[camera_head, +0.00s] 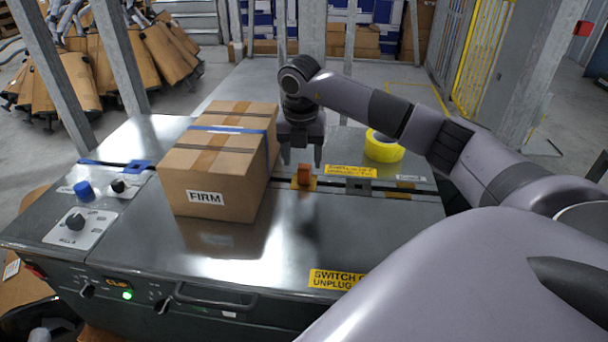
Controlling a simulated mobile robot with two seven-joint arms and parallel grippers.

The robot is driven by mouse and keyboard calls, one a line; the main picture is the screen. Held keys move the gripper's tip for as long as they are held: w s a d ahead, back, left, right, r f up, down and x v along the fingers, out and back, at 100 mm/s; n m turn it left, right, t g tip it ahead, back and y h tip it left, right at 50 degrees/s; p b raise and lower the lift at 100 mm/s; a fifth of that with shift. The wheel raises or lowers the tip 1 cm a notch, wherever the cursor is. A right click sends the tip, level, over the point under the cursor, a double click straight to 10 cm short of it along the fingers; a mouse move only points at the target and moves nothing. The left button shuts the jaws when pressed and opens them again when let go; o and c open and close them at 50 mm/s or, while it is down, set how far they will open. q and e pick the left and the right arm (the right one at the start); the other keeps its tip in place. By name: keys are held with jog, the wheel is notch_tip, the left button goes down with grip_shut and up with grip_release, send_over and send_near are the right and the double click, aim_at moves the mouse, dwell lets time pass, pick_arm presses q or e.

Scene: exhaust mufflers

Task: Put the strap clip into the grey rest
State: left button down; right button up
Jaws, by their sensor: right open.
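A small orange block (304,174), which looks like the strap clip, stands on the metal table right of the cardboard box. My right gripper (303,158) points down just above and around its top, with the fingers apart on either side. I cannot tell whether they touch it. A small grey piece with a dark middle (359,187), perhaps the grey rest, lies on the table right of the block. It looks empty. My left gripper is out of view.
The taped cardboard box (215,165) marked FIRM stands close left of my right gripper. A yellow tape roll (384,146) lies to the right. Blue and black knobs (84,190) stand at the left. The table's front right is clear.

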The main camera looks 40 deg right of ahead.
aim_at(304, 166)
jog(key=f, duration=0.3)
jog(key=d+f, duration=0.1)
jog(key=shift+w+f+b, duration=0.25)
jog(key=shift+f+b, duration=0.05)
jog(key=shift+b, duration=0.05)
jog(key=c, duration=1.1)
jog(key=shift+r, duration=0.1)
notch_tip(304, 166, up, 20)
jog(key=p, duration=0.3)
